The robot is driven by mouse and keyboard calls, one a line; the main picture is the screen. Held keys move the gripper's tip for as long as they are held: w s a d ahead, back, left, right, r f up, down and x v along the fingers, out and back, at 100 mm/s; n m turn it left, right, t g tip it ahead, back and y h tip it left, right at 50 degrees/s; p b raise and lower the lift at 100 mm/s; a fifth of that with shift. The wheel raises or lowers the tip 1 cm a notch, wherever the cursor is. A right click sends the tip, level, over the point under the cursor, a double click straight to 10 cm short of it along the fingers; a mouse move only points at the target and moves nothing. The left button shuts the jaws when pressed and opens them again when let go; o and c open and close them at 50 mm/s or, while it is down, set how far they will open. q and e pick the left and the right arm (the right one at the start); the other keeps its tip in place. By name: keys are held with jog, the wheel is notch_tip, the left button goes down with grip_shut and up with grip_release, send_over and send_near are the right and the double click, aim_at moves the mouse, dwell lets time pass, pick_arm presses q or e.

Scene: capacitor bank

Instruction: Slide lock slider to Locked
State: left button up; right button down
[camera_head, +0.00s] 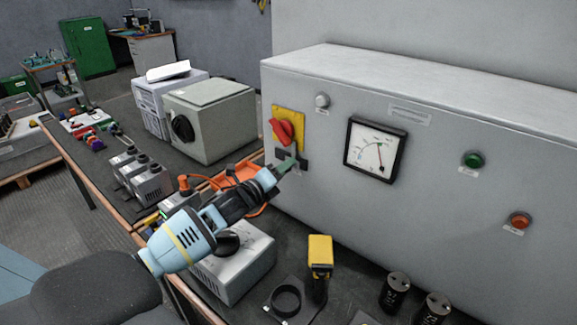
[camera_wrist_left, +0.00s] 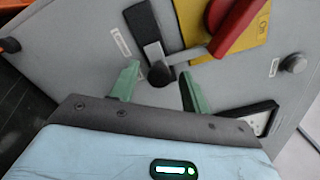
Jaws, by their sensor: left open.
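The lock slider (camera_head: 304,163) is a dark plate on the front of the grey cabinet, just below the red rotary handle (camera_head: 282,131) on its yellow plate. The left wrist view shows it as a black track with a grey sliding piece (camera_wrist_left: 154,53) and a round black knob (camera_wrist_left: 160,75) at one end. My left gripper (camera_head: 289,164) is at the slider, partly covering it in the head view. Its green fingers are open, one on each side of the knob in the left wrist view; I cannot tell whether they touch it. My right gripper is out of view.
An analog meter (camera_head: 375,150), a grey knob (camera_head: 322,101), a green button (camera_head: 472,160) and an orange one (camera_head: 520,220) are on the cabinet front. A yellow-topped tool (camera_head: 320,252), black cylinders (camera_head: 396,290) and a grey box (camera_head: 240,262) stand on the bench below.

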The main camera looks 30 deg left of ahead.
aim_at(287, 155)
pick_arm(q)
jog(key=shift+w+d, duration=0.1)
jog(key=shift+w, duration=1.25)
grip_shut()
jog(key=shift+w+a, duration=0.1)
jog(key=shift+a, duration=1.7)
grip_release()
